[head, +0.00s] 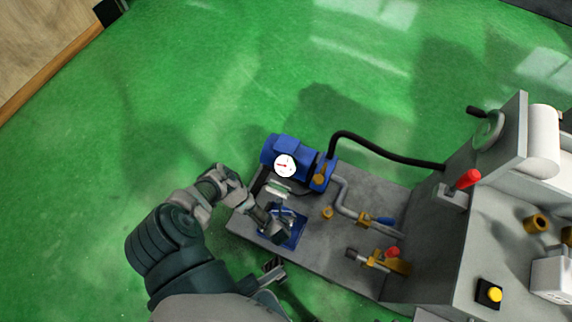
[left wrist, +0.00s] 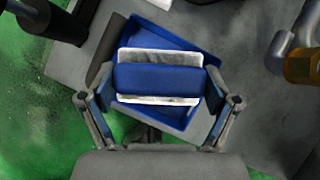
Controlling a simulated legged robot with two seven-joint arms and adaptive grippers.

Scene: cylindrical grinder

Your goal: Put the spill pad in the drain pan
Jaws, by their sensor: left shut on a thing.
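The spill pad (left wrist: 157,78), a blue block-like pad with white edges, lies between the fingers of my left gripper (left wrist: 160,106) in the left wrist view. The gripper is shut on it. The blue drain pan (left wrist: 180,43) shows behind and around the pad, its rim slightly turned relative to it. I cannot tell whether the pad touches the pan floor. In the head view the pan (head: 298,238) sits on the grey machine base, and my left gripper (head: 279,226) is over it, largely hiding the pad. What looks like my right gripper (head: 273,269) is at the bottom, partly hidden.
A blue pump (head: 285,150) with a white gauge (head: 285,166) stands just behind the pan. A bent pipe (head: 347,201) and valves with blue and red handles are to the right. The grey grinder body (head: 436,235) rises further right. Green floor lies open at left.

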